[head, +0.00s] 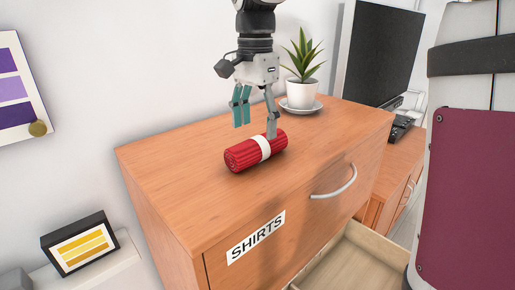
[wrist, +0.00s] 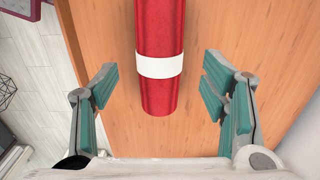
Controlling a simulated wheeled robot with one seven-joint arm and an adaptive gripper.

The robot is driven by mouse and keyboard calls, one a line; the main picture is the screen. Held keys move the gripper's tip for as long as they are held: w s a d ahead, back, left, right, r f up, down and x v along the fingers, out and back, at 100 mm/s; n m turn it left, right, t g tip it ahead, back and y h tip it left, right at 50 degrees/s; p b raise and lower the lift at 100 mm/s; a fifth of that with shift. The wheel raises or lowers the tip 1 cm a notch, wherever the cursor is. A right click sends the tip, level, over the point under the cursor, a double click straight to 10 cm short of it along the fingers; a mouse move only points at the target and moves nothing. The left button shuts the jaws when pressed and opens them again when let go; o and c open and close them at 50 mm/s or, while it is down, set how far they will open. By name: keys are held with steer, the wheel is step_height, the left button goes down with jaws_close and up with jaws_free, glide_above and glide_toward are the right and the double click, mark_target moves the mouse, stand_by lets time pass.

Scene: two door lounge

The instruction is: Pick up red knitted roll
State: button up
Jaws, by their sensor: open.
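The red knitted roll (head: 241,157) with a white band lies on its side on top of the wooden dresser (head: 163,160). In the wrist view the roll (wrist: 158,95) runs from the top edge down to the middle, between the lines of the two fingers. My gripper (head: 256,120) points down over the dresser top at the roll. In the wrist view my gripper (wrist: 160,95) is open, with teal finger pads apart on either side of the roll and clear space between. One finger hides part of the roll's right end in the head view.
A potted plant (head: 302,92) on a saucer (head: 288,107) stands behind the roll, near the wall. A dark screen (head: 382,50) is at the back right. A lower drawer (head: 350,268) below the SHIRTS label (head: 256,238) is open. The dresser top left of the roll is clear.

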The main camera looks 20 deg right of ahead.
mark_target(257, 138)
steer(key=shift+d+f+p, duration=0.15)
steer(key=shift+f, duration=0.95)
steer(key=shift+d+f+p, duration=0.1)
steer(key=shift+f+p, duration=0.05)
steer(key=shift+f, duration=0.9)
steer(key=c, duration=1.3)
steer(key=shift+r, duration=0.1)
